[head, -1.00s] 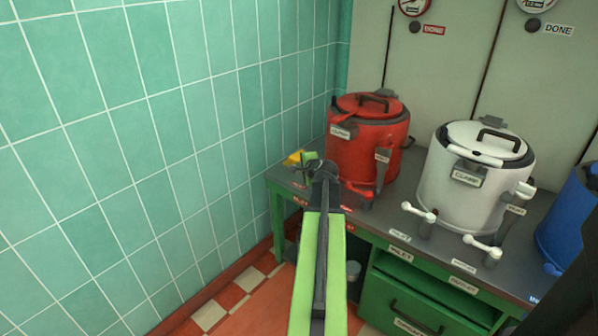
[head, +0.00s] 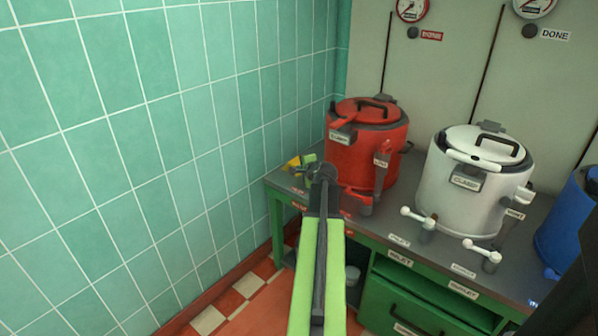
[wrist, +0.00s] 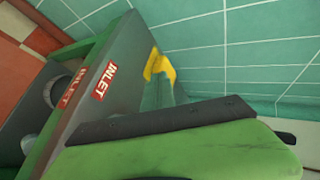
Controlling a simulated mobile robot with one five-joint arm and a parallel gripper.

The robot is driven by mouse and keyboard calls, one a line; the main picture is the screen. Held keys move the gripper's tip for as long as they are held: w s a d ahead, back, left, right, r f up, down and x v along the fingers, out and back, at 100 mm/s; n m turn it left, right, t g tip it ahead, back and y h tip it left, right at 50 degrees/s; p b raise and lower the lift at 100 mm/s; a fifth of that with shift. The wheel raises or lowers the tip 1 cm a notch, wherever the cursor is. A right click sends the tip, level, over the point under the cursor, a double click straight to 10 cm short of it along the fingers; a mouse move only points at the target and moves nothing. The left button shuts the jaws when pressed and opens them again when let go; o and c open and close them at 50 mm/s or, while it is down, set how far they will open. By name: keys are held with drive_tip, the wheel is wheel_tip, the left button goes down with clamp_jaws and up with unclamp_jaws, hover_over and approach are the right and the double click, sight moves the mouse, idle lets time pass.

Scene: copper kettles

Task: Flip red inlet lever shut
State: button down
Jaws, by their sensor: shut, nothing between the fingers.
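The red kettle (head: 362,160) stands on the grey-topped bench at its left end. A red lever (head: 358,196) shows at its foot, just right of my arm; I cannot tell whether it is the inlet or the outlet one. No other red lever is visible, and my arm covers part of the bench there. My gripper (head: 308,167) is shut and empty above the bench's left end, left of the kettle. In the wrist view, red INLET labels (wrist: 110,80) show on the bench top and front edge, beside my gripper's green body. No lever shows there.
A yellow object (head: 292,161) lies at the bench's back left corner by the green tiled wall (head: 200,130). The white kettle (head: 470,185) with two white levers and a blue kettle (head: 572,225) stand to the right. A green drawer (head: 410,305) is below.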

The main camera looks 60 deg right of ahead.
drive_tip(key=shift+a+r, duration=0.1)
drive_tip(key=shift+a, duration=0.2)
drive_tip(key=w+a+r+p, duration=0.1)
drive_tip(key=a+r+p, duration=0.4)
drive_tip(key=a, duration=0.7)
drive_tip(key=shift+w+r, duration=0.1)
